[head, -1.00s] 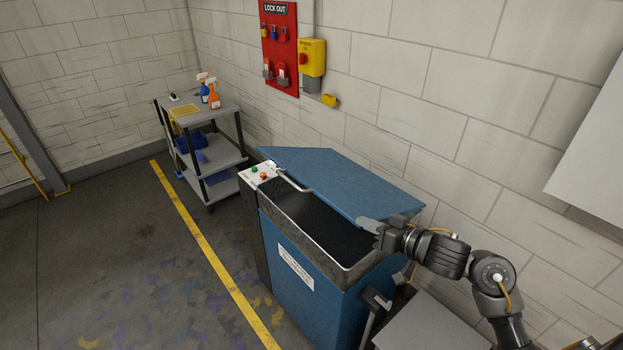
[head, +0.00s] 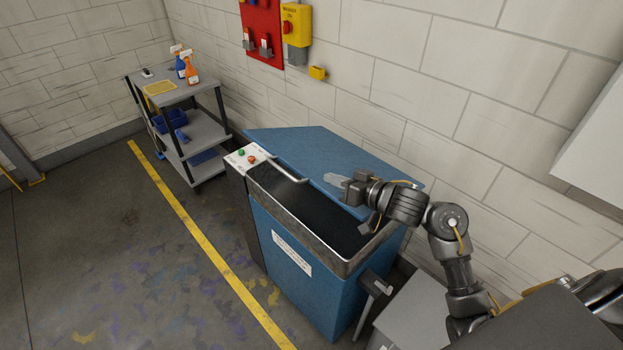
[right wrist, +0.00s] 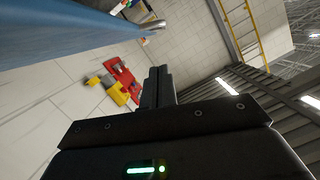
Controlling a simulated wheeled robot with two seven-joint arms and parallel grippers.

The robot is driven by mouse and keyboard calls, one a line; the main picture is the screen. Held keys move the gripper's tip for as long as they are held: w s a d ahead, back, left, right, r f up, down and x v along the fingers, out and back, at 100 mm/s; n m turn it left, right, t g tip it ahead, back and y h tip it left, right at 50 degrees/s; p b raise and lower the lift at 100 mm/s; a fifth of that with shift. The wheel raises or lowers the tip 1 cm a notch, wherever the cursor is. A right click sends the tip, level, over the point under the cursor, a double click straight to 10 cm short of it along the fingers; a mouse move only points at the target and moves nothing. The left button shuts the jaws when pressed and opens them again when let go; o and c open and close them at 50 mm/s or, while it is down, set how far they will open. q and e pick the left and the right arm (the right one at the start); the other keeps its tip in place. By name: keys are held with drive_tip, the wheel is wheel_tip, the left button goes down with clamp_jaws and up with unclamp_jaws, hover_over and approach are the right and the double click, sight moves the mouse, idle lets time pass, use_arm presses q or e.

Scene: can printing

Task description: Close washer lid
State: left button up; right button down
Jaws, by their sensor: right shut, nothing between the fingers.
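The blue washer (head: 300,270) stands against the wall, and its dark tub (head: 310,210) shows open. Its blue lid (head: 320,155) is tilted up partway, hinged on the wall side, with a metal handle (head: 289,172) along its front edge. My right gripper (head: 336,180) is shut and empty. In the head view it overlaps the right part of the lid; I cannot tell if it touches. In the right wrist view the gripper (right wrist: 157,80) fingers are together, and the lid (right wrist: 60,35) edge passes at upper left. My left gripper is not in view.
A grey cart (head: 190,125) with spray bottles (head: 190,70) stands left of the washer. A red lockout board (head: 262,30) and a yellow switch box (head: 296,28) hang on the wall behind. A yellow line (head: 200,240) crosses the open floor at left.

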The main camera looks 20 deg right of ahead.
sight(311, 182)
drive_tip(key=w+a+f, duration=0.1)
drive_tip(key=w+a+f+p, duration=0.1)
drive_tip(key=w, duration=0.1)
drive_tip(key=w+a+f, duration=0.1)
drive_tip(key=w, duration=0.1)
drive_tip(key=shift+w+a, duration=0.1)
drive_tip(key=shift+a, duration=0.1)
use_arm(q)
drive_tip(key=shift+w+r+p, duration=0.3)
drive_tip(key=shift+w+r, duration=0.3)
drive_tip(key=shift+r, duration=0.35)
use_arm(e)
drive_tip(key=shift+w+a+f, duration=0.25)
drive_tip(key=shift+a+f, duration=0.1)
drive_tip(key=shift+f, duration=0.3)
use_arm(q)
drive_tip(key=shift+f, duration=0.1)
use_arm(e)
drive_tip(key=shift+f, duration=0.1)
